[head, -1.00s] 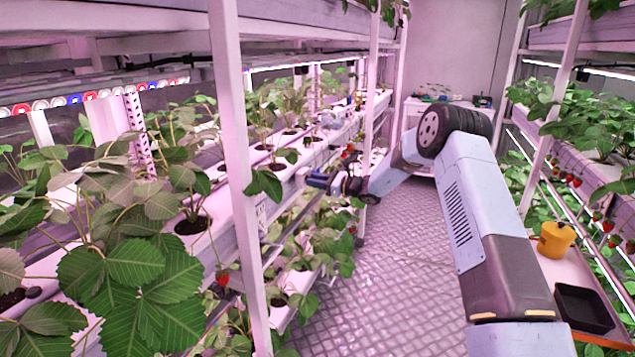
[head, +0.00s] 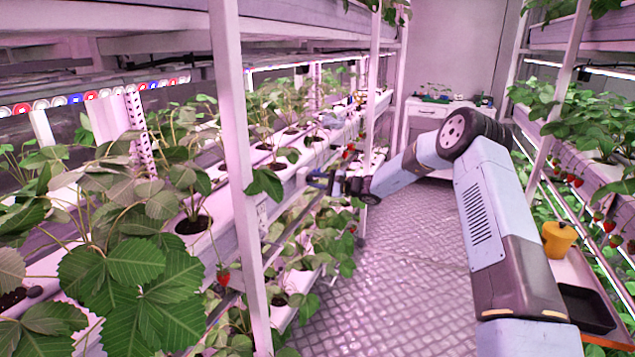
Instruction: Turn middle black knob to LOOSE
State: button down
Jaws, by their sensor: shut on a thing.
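My gripper (head: 314,181) is at the front edge of the left rack's middle growing gutter, just past the near white post. It looks small and dark at this distance. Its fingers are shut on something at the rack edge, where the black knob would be. The knob itself is hidden by the fingers or too small to make out, so I cannot tell its position or read any LOOSE mark. Which of several knobs it is does not show.
A white rack post (head: 238,170) stands left of my gripper. Strawberry plants (head: 130,270) crowd the left rack, with ripe berries hanging. A yellow pot (head: 558,240) and a black tray (head: 584,308) sit on a cart at right. The metal aisle floor (head: 415,240) is clear.

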jog(key=n, duration=0.3)
jog(key=shift+s+a+f, duration=0.1)
jog(key=shift+s+a, duration=0.15)
jog(key=shift+a, duration=0.1)
jog(key=shift+f+n, duration=0.1)
jog(key=shift+n, duration=1.8)
jog(key=shift+d+f, duration=0.1)
jog(key=c, duration=0.8)
grip_release()
jog(key=shift+w+d, duration=0.1)
jog(key=shift+c, duration=0.2)
jog(key=shift+d, duration=0.1)
jog(key=shift+d, duration=0.25)
jog(key=v, duration=1.3)
